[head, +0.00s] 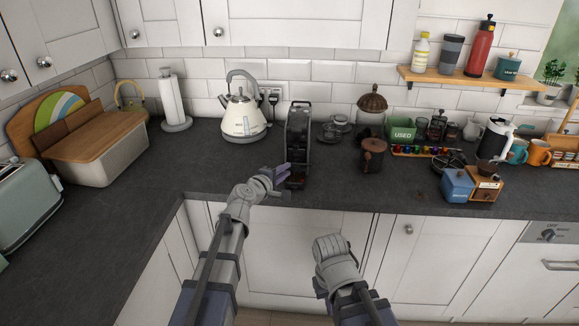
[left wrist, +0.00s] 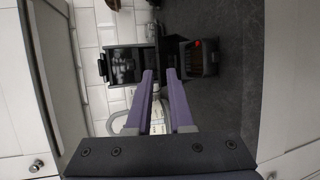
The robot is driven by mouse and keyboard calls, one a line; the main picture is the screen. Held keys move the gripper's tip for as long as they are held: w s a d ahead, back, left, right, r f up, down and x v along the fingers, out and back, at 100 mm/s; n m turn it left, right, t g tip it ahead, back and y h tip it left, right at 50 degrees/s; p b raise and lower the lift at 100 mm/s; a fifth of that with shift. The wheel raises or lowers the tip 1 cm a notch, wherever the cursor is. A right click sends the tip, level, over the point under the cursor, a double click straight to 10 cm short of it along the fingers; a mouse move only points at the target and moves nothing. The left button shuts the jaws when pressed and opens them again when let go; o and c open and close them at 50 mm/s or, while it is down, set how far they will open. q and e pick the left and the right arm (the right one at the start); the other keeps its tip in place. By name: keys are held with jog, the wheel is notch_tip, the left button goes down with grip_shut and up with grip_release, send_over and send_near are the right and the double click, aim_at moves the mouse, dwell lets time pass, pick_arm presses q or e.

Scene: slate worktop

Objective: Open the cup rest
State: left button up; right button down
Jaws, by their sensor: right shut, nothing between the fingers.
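A tall black coffee machine (head: 298,130) stands near the front edge of the worktop, in the middle of the head view. At its foot is a dark boxy part with a reddish patch, which looks like the cup rest (head: 297,182). The machine (left wrist: 128,64) also shows in the left wrist view, turned sideways, with the dark boxy part (left wrist: 200,60) beside it. My left gripper (head: 284,174) is just left of the machine's lower part. In the left wrist view its purple fingers (left wrist: 160,74) are apart with nothing between them. My right gripper (head: 333,246) is shut and empty, low in front of the cabinets.
A white kettle (head: 243,118) stands left of the machine. Glass cups (head: 335,130) and a dark brown pot (head: 373,155) stand to its right. The worktop (head: 190,170) left of my left gripper is clear.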

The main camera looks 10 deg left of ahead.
pick_arm(q)
jog(key=v, duration=0.3)
jog(key=shift+w, duration=0.1)
jog(key=shift+f, duration=0.1)
jog(key=shift+c, duration=0.6)
jog(key=s+d+f+n+b, duration=0.1)
jog(key=n+b, duration=0.1)
jog(key=n, duration=0.1)
jog(key=s+d+f+n+t+y+b, duration=0.1)
jog(key=n+b, duration=0.2)
jog(key=d+f+n+t+b, duration=0.1)
jog(key=f+n+b, duration=0.1)
jog(key=n, duration=0.1)
jog(key=shift+s+d+y, duration=0.1)
jog(key=shift+s+y, duration=0.3)
grip_shut()
jog(key=s+f+n+y+b, duration=0.1)
jog(key=n+b, duration=0.1)
jog(key=n, duration=0.2)
jog(key=s+f+n+t+y+b, duration=0.1)
jog(key=n+b, duration=0.1)
jog(key=n, duration=0.2)
jog(key=s+f+n+t+y+b, duration=0.1)
jog(key=s+n+y+b, duration=0.1)
jog(key=n, duration=0.2)
jog(key=shift+s+d+n, duration=0.1)
jog(key=shift+d+n, duration=0.2)
